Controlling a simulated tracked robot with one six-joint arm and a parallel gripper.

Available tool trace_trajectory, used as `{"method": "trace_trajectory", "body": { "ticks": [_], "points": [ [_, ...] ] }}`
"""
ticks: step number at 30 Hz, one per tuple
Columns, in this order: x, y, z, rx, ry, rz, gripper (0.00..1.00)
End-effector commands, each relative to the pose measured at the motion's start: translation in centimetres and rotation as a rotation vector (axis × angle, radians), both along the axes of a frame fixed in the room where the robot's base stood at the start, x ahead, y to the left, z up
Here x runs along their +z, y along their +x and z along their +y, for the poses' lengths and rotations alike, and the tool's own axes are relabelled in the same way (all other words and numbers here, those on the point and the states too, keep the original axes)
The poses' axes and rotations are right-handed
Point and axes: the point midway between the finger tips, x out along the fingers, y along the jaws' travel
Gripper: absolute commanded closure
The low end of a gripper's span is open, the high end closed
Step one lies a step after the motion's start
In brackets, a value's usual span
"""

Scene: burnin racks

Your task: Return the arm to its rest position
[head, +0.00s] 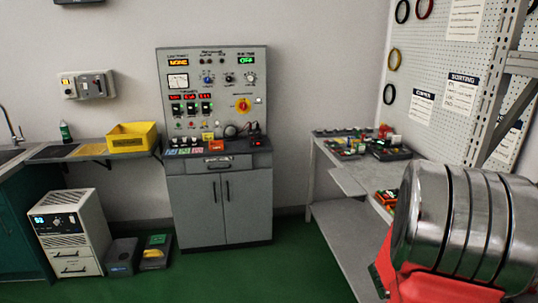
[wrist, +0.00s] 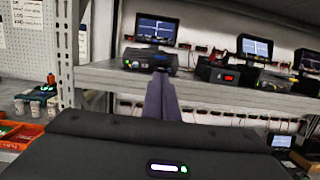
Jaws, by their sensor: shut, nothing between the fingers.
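My gripper (wrist: 162,90) shows in the wrist view as two dark purple fingers pressed together, pointing at a grey metal shelf (wrist: 230,92). Nothing is between them. The dark housing with a lit green-white bar below them looks like my own. The shelf behind the fingers holds a small black device (wrist: 150,58) and several screens. How far the fingertips are from the shelf is hard to tell. The gripper does not show in the head view.
A grey control cabinet (head: 222,205) stands against the back wall. A workbench (head: 350,183) with small devices runs along the right. A yellow bin (head: 133,136) sits on the left counter, with a white unit (head: 70,230) below. The green floor (head: 230,275) in front is clear.

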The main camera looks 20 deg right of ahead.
Motion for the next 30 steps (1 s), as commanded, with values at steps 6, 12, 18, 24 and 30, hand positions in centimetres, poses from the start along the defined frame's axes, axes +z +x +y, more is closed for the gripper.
{"method": "trace_trajectory", "body": {
  "ticks": [6, 12, 18, 24, 30],
  "points": [
    [-0.3, 0.0, -0.1, 0.007, 0.005, -0.028, 1.00],
    [-3.6, -2.8, 0.7, -0.096, 0.091, -0.156, 1.00],
    [-7.2, -6.8, 3.4, -0.268, 0.187, -0.357, 1.00],
    [-9.4, -8.1, 7.6, -0.407, 0.254, -0.588, 1.00],
    [-11.1, -7.3, 12.6, -0.519, 0.323, -0.833, 1.00]
  ]
}}
